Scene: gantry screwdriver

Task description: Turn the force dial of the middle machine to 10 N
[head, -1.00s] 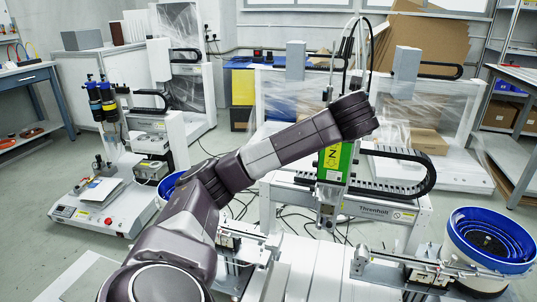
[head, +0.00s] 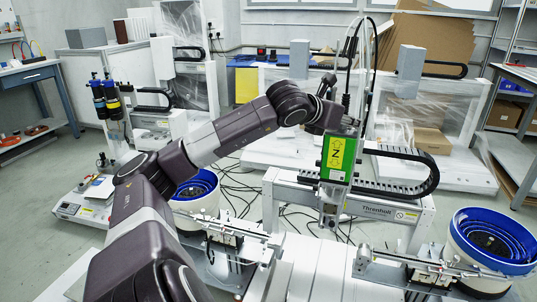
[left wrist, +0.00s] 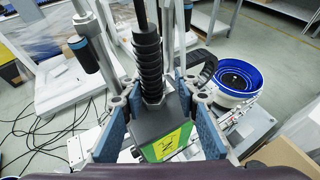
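The middle machine has a green and yellow screwdriver head (head: 338,158) marked Z, hanging from its gantry beam. In the left wrist view, the head's dark top and green face (left wrist: 165,143) lie between my left fingers, with a black ribbed cable boot (left wrist: 148,68) rising from it. My left gripper (left wrist: 158,122) is open, its blue-padded fingers spread on either side of the head; contact is unclear. In the head view, my left wrist is at the head's upper left. I cannot make out the force dial or its scale. My right gripper is not in view.
Blue-rimmed round feeders stand at the right (head: 490,235) and left (head: 195,188). A cable chain (head: 415,165) runs along the gantry beam. Cables rise from the screwdriver head. Another machine (head: 120,125) stands at the left. Loose cables lie on the floor.

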